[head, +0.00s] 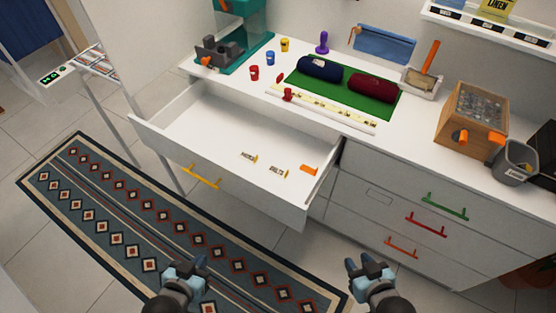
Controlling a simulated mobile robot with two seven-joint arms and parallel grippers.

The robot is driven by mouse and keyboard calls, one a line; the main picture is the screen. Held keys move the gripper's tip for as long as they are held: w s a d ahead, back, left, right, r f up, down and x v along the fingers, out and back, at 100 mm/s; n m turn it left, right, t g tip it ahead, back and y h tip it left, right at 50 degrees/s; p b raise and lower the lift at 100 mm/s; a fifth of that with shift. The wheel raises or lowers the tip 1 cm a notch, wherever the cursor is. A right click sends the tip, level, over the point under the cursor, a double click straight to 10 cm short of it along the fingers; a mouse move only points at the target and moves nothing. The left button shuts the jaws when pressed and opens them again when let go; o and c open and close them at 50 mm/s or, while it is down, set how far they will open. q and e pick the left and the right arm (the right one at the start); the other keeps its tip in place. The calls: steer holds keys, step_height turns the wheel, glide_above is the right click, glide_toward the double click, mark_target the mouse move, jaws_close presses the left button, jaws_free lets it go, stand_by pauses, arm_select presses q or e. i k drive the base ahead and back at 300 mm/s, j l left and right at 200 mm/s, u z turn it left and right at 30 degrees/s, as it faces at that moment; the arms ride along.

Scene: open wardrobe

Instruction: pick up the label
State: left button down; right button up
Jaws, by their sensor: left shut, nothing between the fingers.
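Two small pale labels with dark lettering lie in the open white drawer (205,135). One label (249,157) has lettering too small to read surely; the other label (278,172), to its right, seems to read "BELTS". A small orange piece (309,169) lies near the drawer's right wall. My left gripper (200,262) is shut and empty, in front of the drawer and over the rug. My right gripper (356,263) is lower right of the drawer, in front of the cabinet, apart from everything; its finger gap is unclear.
The drawer with a yellow handle (202,176) juts out over the patterned rug (110,215). The white counter (330,115) holds a green mat (330,92) with rolled cloths, cups, and a wooden box (470,118). Closed drawers stand at right. A white rack frame (120,90) stands at left.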

mark_target(275, 170)
steer(key=i+j+z, duration=0.15)
steer(key=j, duration=0.3)
steer(key=i+j+z, duration=0.15)
steer(key=j, duration=0.35)
steer(key=j+z, duration=0.1)
steer(key=j, duration=0.4)
steer(key=i+j+z, duration=0.15)
steer(key=j, duration=0.35)
